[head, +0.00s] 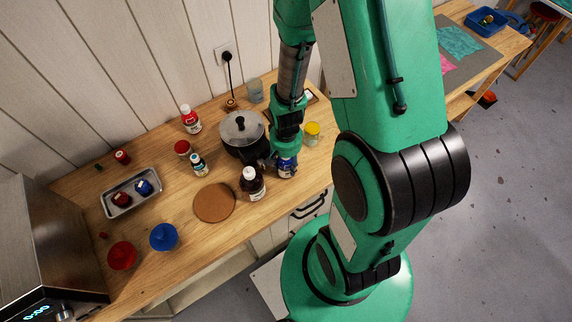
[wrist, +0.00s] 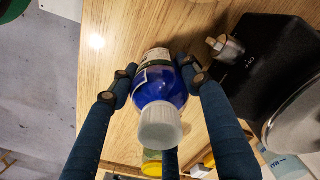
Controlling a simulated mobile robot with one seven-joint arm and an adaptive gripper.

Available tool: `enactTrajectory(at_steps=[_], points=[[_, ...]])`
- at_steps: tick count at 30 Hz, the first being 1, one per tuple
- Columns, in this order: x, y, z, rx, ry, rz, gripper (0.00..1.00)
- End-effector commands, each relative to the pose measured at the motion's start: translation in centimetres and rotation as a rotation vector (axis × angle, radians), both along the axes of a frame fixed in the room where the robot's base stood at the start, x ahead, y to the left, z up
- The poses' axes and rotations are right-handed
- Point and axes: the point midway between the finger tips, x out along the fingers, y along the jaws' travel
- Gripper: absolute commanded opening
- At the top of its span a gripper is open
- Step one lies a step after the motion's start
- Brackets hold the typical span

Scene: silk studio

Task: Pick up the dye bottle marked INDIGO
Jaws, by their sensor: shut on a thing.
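My gripper (wrist: 158,78) is shut on a blue bottle (wrist: 152,92) with a white cap, its fingers on either side of the body. A green and white label shows in part on the bottle; I cannot read INDIGO on it. In the head view my gripper (head: 284,160) is at the right part of the wooden counter, beside the dark pot, with the blue bottle (head: 287,169) partly hidden by the fingers. I cannot tell whether the bottle touches the counter.
A lidded pot (head: 240,134) stands close left of my gripper. A brown bottle (head: 252,185) with a white label stands in front of the pot. A yellow-lidded jar (head: 312,132) is to the right. A cork mat (head: 214,202) lies bare at the counter's front.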

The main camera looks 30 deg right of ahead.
Motion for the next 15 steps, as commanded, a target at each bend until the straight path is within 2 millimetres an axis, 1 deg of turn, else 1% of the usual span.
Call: enactTrajectory(at_steps=[8, 15], points=[[0.1, 0.0, 0.3, -0.001, -0.002, 0.0, 0.11], [0.1, 0.0, 1.6, -0.001, -0.002, 0.0, 0.11]])
